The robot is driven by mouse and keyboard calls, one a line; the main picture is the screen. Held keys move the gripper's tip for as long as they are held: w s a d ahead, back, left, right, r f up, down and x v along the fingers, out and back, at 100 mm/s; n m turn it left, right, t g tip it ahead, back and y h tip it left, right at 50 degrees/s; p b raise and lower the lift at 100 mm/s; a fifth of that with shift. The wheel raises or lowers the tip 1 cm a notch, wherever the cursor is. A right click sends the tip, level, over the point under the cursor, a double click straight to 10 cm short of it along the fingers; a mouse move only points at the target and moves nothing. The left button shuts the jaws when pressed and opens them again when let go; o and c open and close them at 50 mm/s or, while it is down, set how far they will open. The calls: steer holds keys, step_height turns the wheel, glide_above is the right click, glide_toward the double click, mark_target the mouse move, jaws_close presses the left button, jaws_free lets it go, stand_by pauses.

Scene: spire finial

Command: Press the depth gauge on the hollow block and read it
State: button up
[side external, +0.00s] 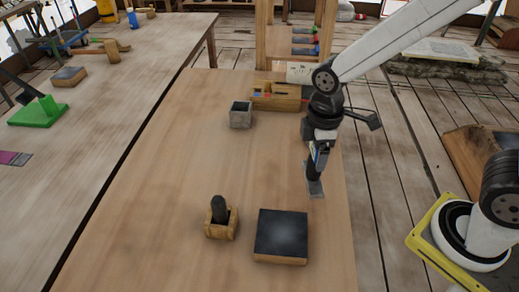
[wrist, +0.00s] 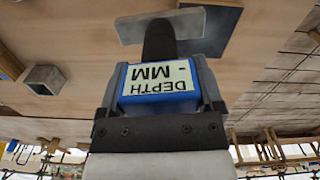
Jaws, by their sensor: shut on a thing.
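My gripper (side external: 319,148) is shut on the depth gauge, above the right side of the wooden table. The gauge (wrist: 160,82) has a blue body with a white label reading "DEPTH - MM", upside down in the wrist view, with a dash and no digits. A dark stem runs from it to a flat grey plate, which also shows in the side view (side external: 315,188). The hollow block (side external: 240,114) is a grey, open-topped square block. It stands apart, left of and behind the gauge, and also shows in the wrist view (wrist: 45,79).
A black-topped wooden block (side external: 282,232) lies at the front. Left of it stands a small wooden holder (side external: 221,228) with a dark upright cylinder. A wooden box (side external: 276,101) stands at the back. The table's middle is clear. Another bench (side external: 100,120) runs along the left.

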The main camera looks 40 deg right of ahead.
steer(key=s+a+n, duration=0.2)
steer(key=a, duration=0.9)
steer(key=shift+s+f+n, duration=0.2)
steer(key=shift+n, duration=0.2)
steer(key=shift+f, duration=0.1)
steer(key=shift+d+f, duration=0.1)
steer(key=shift+f, duration=2.3)
steer(key=shift+f, duration=1.55)
steer(key=shift+r, duration=0.1)
steer(key=shift+r, duration=2.5)
steer(key=shift+f, duration=0.25)
steer(key=shift+f, duration=2)
